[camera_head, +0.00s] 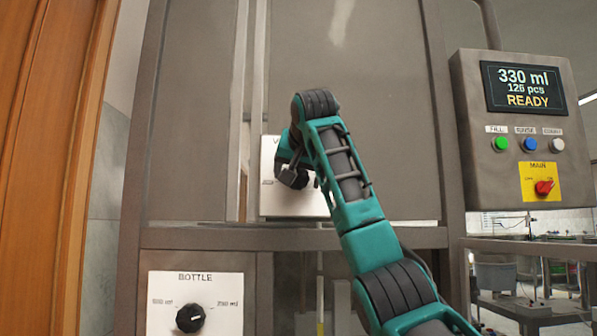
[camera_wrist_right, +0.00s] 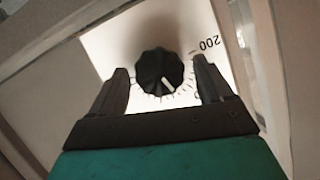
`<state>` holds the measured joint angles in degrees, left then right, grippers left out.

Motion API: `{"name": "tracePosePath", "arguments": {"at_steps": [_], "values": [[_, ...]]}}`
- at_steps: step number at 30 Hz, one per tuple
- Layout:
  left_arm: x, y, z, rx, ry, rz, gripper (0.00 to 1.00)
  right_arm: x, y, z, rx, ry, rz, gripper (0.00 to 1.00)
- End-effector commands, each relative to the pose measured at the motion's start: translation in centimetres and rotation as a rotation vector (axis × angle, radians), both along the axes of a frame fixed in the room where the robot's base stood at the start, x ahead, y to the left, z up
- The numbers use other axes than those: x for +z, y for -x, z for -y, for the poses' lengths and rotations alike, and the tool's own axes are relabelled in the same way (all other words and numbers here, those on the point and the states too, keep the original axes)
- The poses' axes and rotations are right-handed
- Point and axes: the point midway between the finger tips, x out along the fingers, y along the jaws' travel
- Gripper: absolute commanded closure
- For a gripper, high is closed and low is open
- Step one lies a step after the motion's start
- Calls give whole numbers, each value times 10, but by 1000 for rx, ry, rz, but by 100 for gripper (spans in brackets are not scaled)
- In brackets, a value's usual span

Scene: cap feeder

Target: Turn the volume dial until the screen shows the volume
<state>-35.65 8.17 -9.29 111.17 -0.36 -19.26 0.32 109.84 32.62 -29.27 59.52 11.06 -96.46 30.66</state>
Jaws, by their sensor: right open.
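The black volume dial (camera_wrist_right: 160,72) sits on a white plate with tick marks in the right wrist view. Its white pointer line faces down and slightly right in that view. My right gripper (camera_wrist_right: 161,66) is open, with one finger on each side of the dial; whether they touch it I cannot tell. In the head view the right gripper (camera_head: 288,172) is at the white plate (camera_head: 285,203), and my arm hides most of the plate and its lettering, leaving a "V". The screen (camera_head: 524,88) reads "330 ml", "126 pcs", "READY". My left gripper is not in view.
A second black dial (camera_head: 190,318) on a plate marked BOTTLE is at lower left. The control box (camera_head: 470,130) at right carries green, blue and white buttons and a red MAIN switch (camera_head: 544,187). A grey frame post (camera_head: 445,120) stands between the box and the arm.

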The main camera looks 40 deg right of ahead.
Motion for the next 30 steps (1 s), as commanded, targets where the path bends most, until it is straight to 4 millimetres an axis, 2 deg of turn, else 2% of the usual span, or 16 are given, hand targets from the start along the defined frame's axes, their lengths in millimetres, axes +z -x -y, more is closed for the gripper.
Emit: {"name": "tracePosePath", "arguments": {"at_steps": [6, 24, 30], "values": [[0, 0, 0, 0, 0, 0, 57, -1, 0, 0, 0, 0, 0, 20], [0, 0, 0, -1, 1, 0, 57, 0, 0, 0, 0, 1, -1, 76], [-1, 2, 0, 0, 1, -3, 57, 0, 0, 0, 0, 12, -10, 76]]}}
